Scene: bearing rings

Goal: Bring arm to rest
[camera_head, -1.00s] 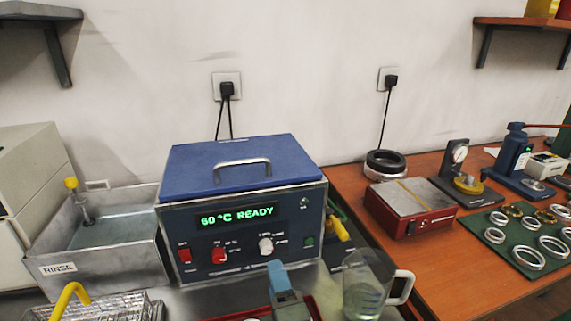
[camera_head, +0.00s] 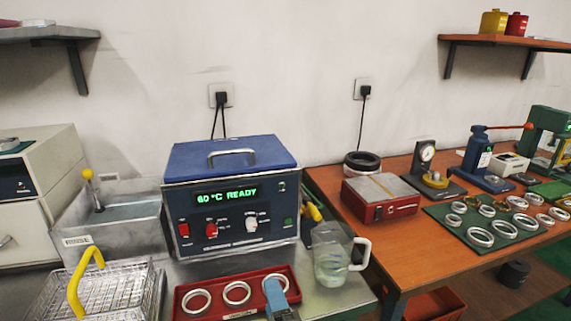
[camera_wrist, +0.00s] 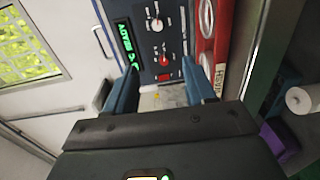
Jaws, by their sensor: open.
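My gripper (camera_wrist: 160,88) is open in the wrist view, with its two blue fingers apart and nothing between them. They point toward the front of the blue bath unit (camera_wrist: 150,30), whose panel appears turned sideways. In the head view a blue part of my gripper (camera_head: 277,294) shows at the bottom edge, in front of the right end of the red ring tray (camera_head: 213,314). The rest of my arm is hidden below that picture. The bath unit (camera_head: 232,195) has its lid down and its display reads 60 °C READY.
A wire basket (camera_head: 110,290) with a yellow handle stands left, before the rinse tank (camera_head: 115,225). A glass beaker (camera_head: 332,262) stands right of the ring tray. The orange table (camera_head: 385,245) holds a red-sided box, a dial gauge, presses and a green mat with several rings.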

